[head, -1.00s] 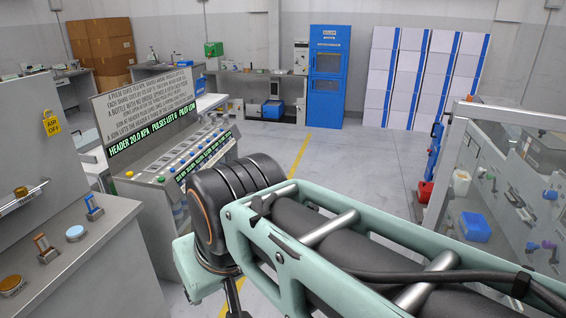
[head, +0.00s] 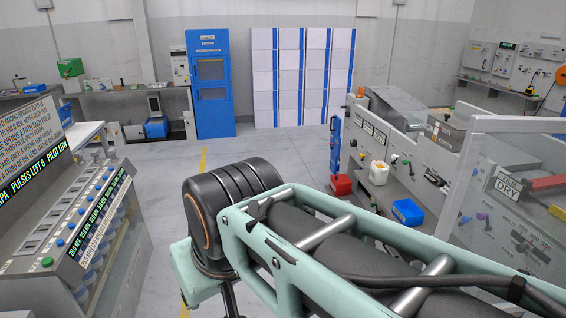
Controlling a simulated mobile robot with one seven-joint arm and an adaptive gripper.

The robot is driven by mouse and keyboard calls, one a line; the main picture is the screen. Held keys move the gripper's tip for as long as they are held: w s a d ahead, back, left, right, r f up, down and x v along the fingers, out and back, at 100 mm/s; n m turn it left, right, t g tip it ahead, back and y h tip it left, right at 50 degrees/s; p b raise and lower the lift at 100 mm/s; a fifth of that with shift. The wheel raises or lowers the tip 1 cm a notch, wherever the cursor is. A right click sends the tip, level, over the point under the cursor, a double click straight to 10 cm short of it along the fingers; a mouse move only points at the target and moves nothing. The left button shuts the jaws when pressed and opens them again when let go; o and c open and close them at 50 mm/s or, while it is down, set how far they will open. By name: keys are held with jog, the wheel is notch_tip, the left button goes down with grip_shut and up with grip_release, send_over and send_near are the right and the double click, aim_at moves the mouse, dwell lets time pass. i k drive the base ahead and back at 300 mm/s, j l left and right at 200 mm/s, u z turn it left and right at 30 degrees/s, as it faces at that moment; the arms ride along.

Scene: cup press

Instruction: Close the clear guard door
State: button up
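A clear guard door (head: 475,195) with a pale grey frame stands at the right of the head view, in front of a grey machine. A red bar and a plate reading "DRY" show behind its clear panel. I cannot tell from here how far it stands from the machine's front. My arm crosses the lower middle of the view, left of the door.
A grey machine bench (head: 385,155) with a blue bin (head: 408,212), a white jug (head: 378,172) and a red can (head: 341,184) is at the right. A console with bottles (head: 75,225) stands at the left. Grey floor with a yellow line (head: 203,160) lies between. A blue cabinet (head: 210,85) stands at the back.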

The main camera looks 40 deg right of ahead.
aim_at(479, 125)
jog(key=i+z, duration=0.2)
jog(key=z, duration=0.15)
jog(key=i+z, duration=0.5)
jog(key=z, duration=0.2)
jog(key=i+l+z, duration=0.1)
jog(key=z, duration=0.25)
jog(key=i+z, duration=0.5)
jog(key=z, duration=0.25)
jog(key=i+z, duration=0.35)
jog(key=i+l+z, duration=0.1)
jog(key=z, duration=0.25)
jog(key=i+j+z, duration=0.1)
jog(key=i+z, duration=0.25)
jog(key=z, duration=1.45)
jog(key=u, duration=0.45)
jog(key=k+u, duration=0.15)
jog(key=u, duration=0.25)
jog(key=j+u, duration=0.1)
jog(key=u, duration=0.35)
jog(key=k+u, duration=0.1)
jog(key=u, duration=0.35)
jog(key=j+u, duration=0.15)
jog(key=u, duration=0.25)
jog(key=j+z, duration=0.2)
jog(key=k+l, duration=0.05)
jog(key=l, duration=0.05)
